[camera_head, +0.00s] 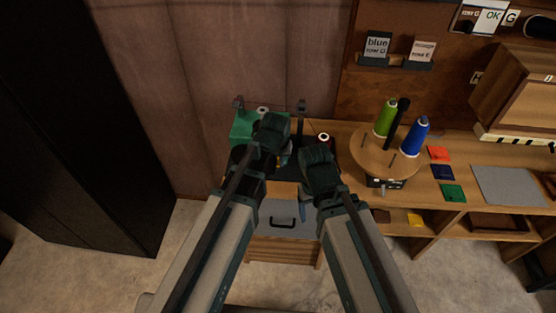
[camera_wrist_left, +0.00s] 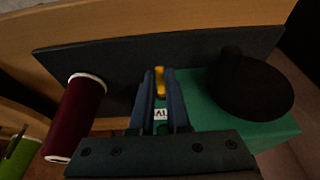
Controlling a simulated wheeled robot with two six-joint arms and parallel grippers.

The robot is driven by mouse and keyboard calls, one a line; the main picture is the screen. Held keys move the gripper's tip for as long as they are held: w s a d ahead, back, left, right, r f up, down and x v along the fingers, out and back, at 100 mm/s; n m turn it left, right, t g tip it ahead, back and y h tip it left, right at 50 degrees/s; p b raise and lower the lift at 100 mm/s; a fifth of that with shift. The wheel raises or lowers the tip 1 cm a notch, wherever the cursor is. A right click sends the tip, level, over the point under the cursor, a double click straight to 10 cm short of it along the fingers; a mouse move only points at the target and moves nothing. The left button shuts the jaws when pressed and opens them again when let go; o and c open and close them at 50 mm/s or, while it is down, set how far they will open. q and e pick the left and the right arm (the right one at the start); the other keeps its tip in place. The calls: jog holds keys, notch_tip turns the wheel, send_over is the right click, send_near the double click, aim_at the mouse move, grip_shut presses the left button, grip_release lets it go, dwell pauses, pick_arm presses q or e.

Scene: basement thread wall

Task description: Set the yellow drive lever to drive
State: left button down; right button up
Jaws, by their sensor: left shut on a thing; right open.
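The yellow drive lever (camera_wrist_left: 160,82) shows between the fingertips of my left gripper (camera_wrist_left: 161,95) in the left wrist view. The gripper is shut on it. The lever is at a green machine housing (camera_wrist_left: 215,105) on a dark plate, beside a small white label with partly hidden letters. In the head view my left gripper (camera_head: 283,156) is over the machine, and the wrist hides the lever. The green housing (camera_head: 243,124) shows to its left. My right gripper (camera_head: 306,192) is open and empty, just right of and nearer than the left one.
A dark red spool (camera_wrist_left: 76,118) stands beside the machine. A round turntable (camera_head: 372,155) with green and blue spools is to the right. Coloured squares and a grey mat (camera_head: 508,186) lie further right on the bench. A dark cabinet (camera_head: 75,130) stands at left.

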pick_arm(q)
jog(key=shift+w+r+g+p, duration=0.4)
jog(key=shift+g+p, duration=0.15)
jog(key=shift+g, duration=0.15)
jog(key=shift+w+r+g+p, duration=0.1)
jog(key=shift+g+p, duration=0.2)
jog(key=shift+g, duration=0.5)
jog(key=shift+w+r+g, duration=0.1)
jog(key=shift+r+g, duration=0.05)
jog(key=shift+g, duration=0.6)
jog(key=shift+w+r+g, duration=0.1)
jog(key=shift+r+g, duration=0.05)
jog(key=shift+g, duration=0.6)
jog(key=c, duration=0.9)
grip_release()
jog(key=shift+r, duration=0.1)
jog(key=p+v, duration=1.3)
jog(key=shift+w+r+p, duration=0.15)
jog(key=shift+r+p, duration=0.2)
jog(key=shift+r, duration=0.05)
